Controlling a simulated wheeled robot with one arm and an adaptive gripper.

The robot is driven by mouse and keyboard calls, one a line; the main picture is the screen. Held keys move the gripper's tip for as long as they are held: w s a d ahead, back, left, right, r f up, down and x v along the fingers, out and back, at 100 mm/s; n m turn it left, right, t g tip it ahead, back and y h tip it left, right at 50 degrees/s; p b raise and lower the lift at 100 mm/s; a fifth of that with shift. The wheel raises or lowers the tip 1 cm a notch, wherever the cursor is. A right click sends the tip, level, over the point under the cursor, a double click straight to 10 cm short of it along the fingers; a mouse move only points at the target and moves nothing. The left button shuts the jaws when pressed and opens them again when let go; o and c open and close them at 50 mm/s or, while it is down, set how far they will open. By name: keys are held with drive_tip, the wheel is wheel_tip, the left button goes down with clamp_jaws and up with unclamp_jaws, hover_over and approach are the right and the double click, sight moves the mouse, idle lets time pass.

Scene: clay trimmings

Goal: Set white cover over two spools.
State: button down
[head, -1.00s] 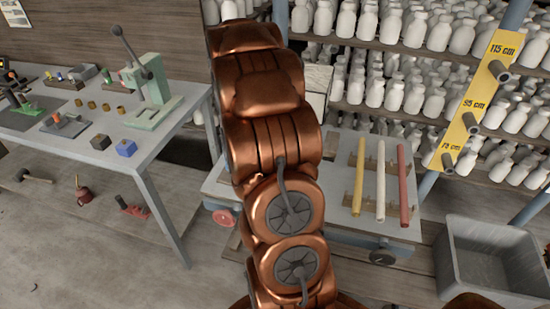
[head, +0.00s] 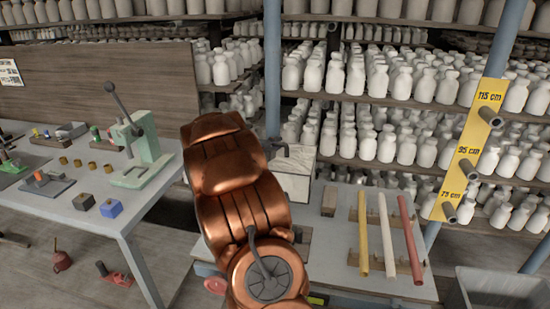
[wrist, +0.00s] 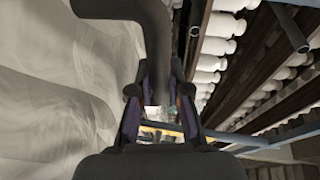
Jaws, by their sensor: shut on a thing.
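The white cover (head: 291,174) is a pale, veined box at the back left of the grey cart, partly behind my arm in the head view. A dark handle shows at its top. In the wrist view the cover's pale wall (wrist: 50,90) fills the left side, and the dark bent handle (wrist: 145,40) runs down between my fingers. My gripper (wrist: 158,105) is shut on that handle. The gripper is mostly hidden behind my arm in the head view. I cannot tell whether the cover touches the cart. I cannot make out the two spools.
Yellow, white and red rods (head: 388,235) lie on racks on the cart (head: 335,255). Shelves of white bottles stand close behind. A yellow height sign (head: 468,150) with pegs is at right, above a grey bin (head: 500,285). A workbench with a green press (head: 140,150) stands left.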

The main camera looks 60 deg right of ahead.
sight(279, 153)
drive_tip(key=shift+f, duration=2.1)
drive_tip(key=c, duration=1.1)
unclamp_jaws()
drive_tip(key=shift+r+p, duration=0.25)
drive_tip(key=shift+p, duration=0.1)
drive_tip(key=shift+a, duration=0.45)
drive_tip(key=b+v, duration=0.2)
drive_tip(key=v, duration=0.9)
drive_tip(key=shift+a, duration=0.1)
